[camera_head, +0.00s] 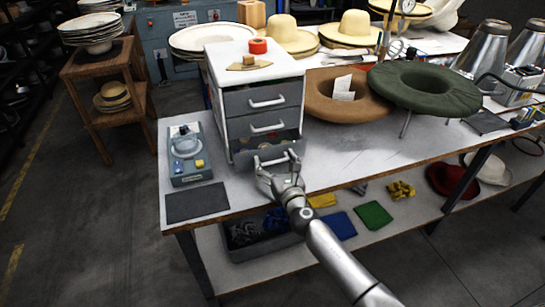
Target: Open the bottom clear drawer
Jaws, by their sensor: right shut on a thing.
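A small white cabinet (218,92) with three stacked drawers stands on the worktable. The upper two grey drawers, top (285,91) and middle (250,125), are shut. The bottom drawer (293,152) is pulled part way out, and small coloured items show inside it over its front. My right gripper (271,164) reaches in from the lower right and is shut on the pale handle of the bottom drawer. The fingers partly cover the handle and drawer front. My left gripper is not in view.
A grey-green device (190,155) and dark mat (197,203) lie left of the cabinet on the worktable (340,160). Brown (320,105) and green (424,86) hat rings stand to the right. Bare tabletop lies right of the drawer. A lower shelf holds folded cloths (374,215).

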